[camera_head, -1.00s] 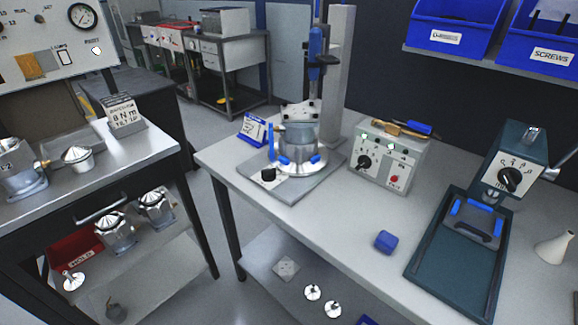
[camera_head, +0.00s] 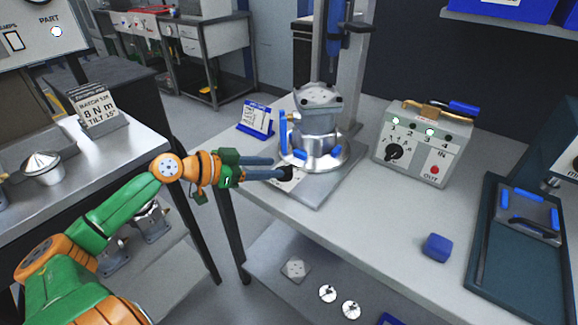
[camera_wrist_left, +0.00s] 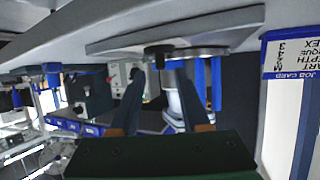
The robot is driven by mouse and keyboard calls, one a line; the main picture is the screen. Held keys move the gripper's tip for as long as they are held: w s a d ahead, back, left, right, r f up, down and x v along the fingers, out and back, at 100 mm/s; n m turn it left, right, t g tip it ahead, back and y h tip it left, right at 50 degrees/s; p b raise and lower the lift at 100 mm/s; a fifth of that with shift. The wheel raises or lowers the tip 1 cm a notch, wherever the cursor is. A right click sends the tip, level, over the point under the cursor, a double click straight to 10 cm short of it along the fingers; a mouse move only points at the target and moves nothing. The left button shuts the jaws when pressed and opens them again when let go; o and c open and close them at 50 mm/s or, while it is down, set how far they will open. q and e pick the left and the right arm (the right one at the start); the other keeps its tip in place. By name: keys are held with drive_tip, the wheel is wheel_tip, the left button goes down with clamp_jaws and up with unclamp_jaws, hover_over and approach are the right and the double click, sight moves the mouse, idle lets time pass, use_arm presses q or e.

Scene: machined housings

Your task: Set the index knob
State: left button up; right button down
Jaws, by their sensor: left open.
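A small black knob (camera_head: 288,172) stands on the fixture's base plate (camera_head: 318,190), partly hidden by my left gripper's fingers. My left gripper (camera_head: 280,167) is open, its two fingertips at the knob; contact cannot be told. In the left wrist view the black knob (camera_wrist_left: 158,53) shows between and beyond the fingers (camera_wrist_left: 158,85). A metal housing (camera_head: 318,125) with blue clamps sits upright on the round fixture. My right gripper is not in view.
A blue job card (camera_head: 256,118) stands behind the knob, and its print shows upside down in the left wrist view (camera_wrist_left: 291,55). A press column (camera_head: 340,60) rises behind the housing. A blue block (camera_head: 437,247) and a dark tray (camera_head: 486,255) are at the right. The bench front is clear.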

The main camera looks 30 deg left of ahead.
sight(280, 168)
use_arm(q)
drive_tip(key=shift+p+x, duration=0.35)
drive_tip(key=shift+x, duration=1.6)
drive_tip(key=shift+a, duration=0.1)
clamp_jaws()
